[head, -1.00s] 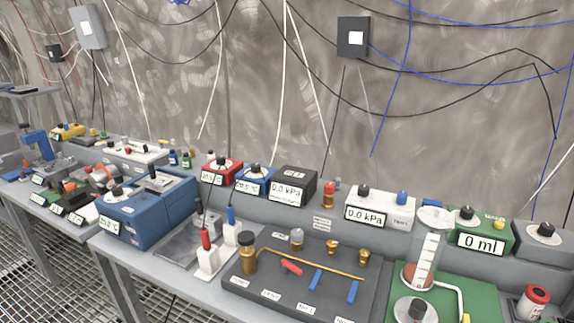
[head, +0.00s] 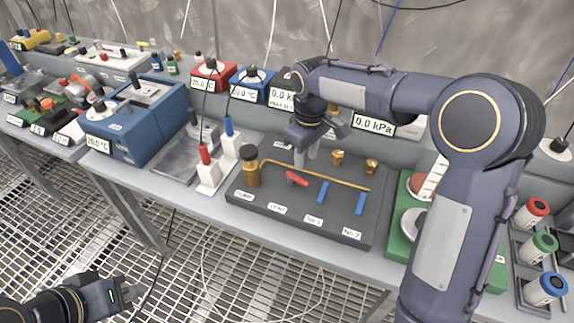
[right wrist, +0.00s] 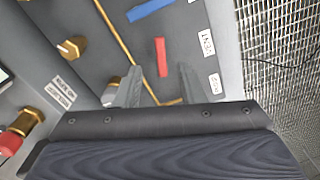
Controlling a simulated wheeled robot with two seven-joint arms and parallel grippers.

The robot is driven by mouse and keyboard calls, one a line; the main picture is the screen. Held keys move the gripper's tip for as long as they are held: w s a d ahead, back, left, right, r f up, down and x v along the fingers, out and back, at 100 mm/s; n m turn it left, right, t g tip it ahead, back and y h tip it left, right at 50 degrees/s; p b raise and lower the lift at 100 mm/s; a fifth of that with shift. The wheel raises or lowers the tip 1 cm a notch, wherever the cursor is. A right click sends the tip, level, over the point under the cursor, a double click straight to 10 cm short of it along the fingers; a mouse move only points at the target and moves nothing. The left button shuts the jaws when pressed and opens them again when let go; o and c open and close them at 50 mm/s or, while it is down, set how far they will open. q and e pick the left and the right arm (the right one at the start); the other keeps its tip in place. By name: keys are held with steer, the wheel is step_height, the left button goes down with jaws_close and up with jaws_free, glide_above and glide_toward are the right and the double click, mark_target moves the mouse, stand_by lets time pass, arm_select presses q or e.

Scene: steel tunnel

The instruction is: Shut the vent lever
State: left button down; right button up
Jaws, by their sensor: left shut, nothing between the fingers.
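The vent lever is the red lever (head: 297,179) on the dark panel (head: 300,215), above the VENT label; it also shows in the right wrist view (right wrist: 160,57). My left gripper (head: 125,294) is shut and empty, low at the left, in front of the bench.
White switches with red and blue plugs (head: 210,170) are to the left. My right arm hides much of the bench's right side.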

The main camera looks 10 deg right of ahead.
mark_target(301, 180)
steer(key=shift+w+a+f, duration=0.3)
steer(key=shift+w+a, duration=0.05)
steer(key=shift+w, duration=0.05)
steer(key=shift+f, duration=0.35)
step_height(301, 180, down, 7)
steer(key=shift+c, duration=0.3)
jaws_close()
